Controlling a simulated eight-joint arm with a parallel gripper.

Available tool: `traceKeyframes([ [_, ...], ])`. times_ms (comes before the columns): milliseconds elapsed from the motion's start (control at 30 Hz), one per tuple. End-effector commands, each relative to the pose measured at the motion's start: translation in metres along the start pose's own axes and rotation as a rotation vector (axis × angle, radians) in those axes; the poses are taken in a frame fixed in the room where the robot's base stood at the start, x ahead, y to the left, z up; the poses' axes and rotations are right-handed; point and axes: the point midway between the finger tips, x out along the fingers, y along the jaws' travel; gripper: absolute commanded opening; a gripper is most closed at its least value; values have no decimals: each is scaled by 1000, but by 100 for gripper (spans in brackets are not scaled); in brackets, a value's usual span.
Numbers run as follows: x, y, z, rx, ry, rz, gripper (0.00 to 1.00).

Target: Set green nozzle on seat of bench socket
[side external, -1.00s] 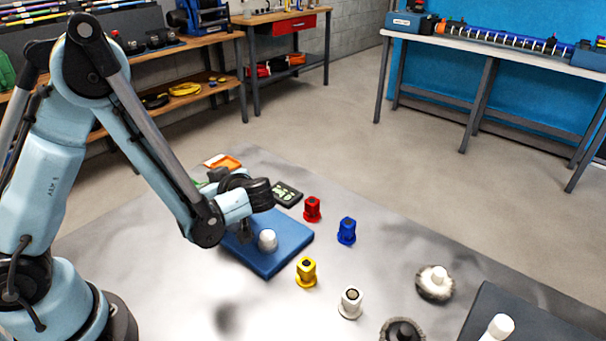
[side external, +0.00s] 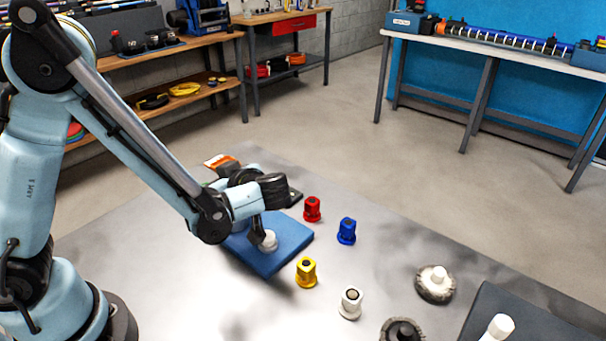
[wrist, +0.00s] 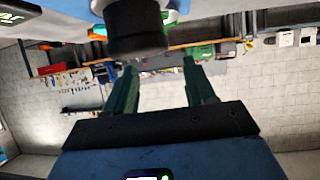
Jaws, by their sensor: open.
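I cannot make out a green nozzle in the side view; my arm hides part of the table behind the block.
Red (side external: 312,209), blue (side external: 346,231), yellow (side external: 306,272) and white (side external: 350,302) nozzles stand upright to the right of the block.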

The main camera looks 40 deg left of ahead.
Motion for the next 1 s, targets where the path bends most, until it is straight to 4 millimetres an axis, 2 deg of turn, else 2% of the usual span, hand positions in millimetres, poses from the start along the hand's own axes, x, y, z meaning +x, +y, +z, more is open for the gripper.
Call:
traceKeyframes([
  [33,-13,1,0,4,-1,6,55],
  [200,-47,0,0,2,1,4,55],
  [433,-72,0,0,0,0,1,55],
  [567,-74,0,-3,39,-23,4,55],
  [667,-68,0,-8,148,-93,25,55],
  [867,-52,-4,-17,496,-327,175,55],
  [1000,-50,-12,-19,700,-463,354,55],
])
